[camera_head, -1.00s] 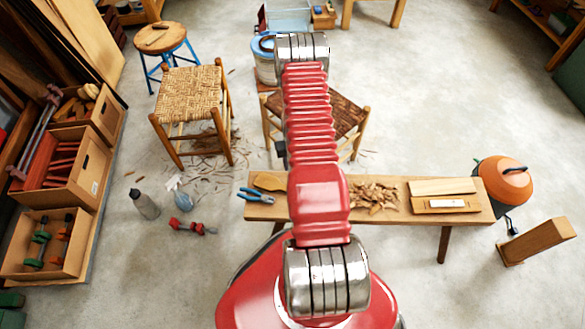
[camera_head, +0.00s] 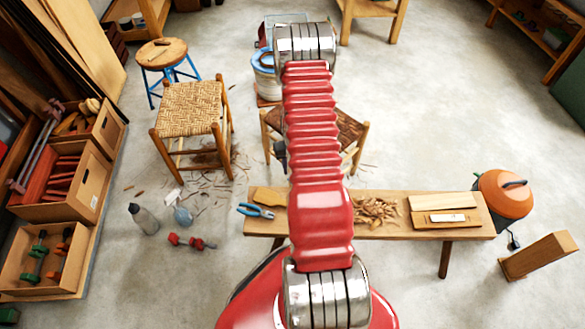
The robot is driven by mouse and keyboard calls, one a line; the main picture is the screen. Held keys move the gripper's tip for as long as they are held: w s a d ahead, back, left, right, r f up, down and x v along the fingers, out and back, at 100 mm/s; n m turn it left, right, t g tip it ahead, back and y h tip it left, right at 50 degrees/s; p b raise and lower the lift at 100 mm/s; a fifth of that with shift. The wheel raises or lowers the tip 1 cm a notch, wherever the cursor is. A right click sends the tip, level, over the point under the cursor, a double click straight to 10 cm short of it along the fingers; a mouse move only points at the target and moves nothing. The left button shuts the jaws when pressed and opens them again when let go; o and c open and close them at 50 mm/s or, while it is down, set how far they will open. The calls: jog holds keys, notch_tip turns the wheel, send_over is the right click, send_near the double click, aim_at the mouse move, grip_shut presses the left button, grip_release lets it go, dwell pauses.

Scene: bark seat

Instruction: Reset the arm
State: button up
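My red ribbed arm with silver joints runs up the middle of the head view, from my red body at the bottom to a silver joint near the top. It passes over the low wooden bench (camera_head: 390,228). My gripper is not clearly visible; only a small dark part shows at the arm's left side, and I cannot tell what it is. Behind the arm stands a stool with a dark woven seat (camera_head: 345,128), partly hidden by it.
The bench holds blue pliers (camera_head: 255,211), wood shavings (camera_head: 375,211) and a flat block (camera_head: 445,217). A woven stool (camera_head: 190,108) and crates (camera_head: 70,180) stand left.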

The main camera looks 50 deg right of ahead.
dwell(0.8)
jog(key=s+a+r+g+y, duration=0.1)
jog(key=s+a+r+g, duration=0.1)
jog(key=s+a, duration=0.3)
jog(key=a+r+n+t, duration=0.1)
jog(key=a+r, duration=0.6)
jog(key=r, duration=0.5)
jog(key=a+r, duration=0.6)
jog(key=r, duration=0.6)
jog(key=s+a+r+n+t, duration=0.2)
jog(key=s+a+r+t, duration=0.1)
jog(key=a+r, duration=0.6)
jog(key=s+a+r+n+t, duration=0.3)
jog(key=a+r, duration=0.6)
jog(key=r, duration=0.4)
jog(key=shift+s+a+r+h, duration=0.3)
jog(key=shift+s+h, duration=0.1)
jog(key=shift+s, duration=0.5)
jog(key=shift+s, duration=0.1)
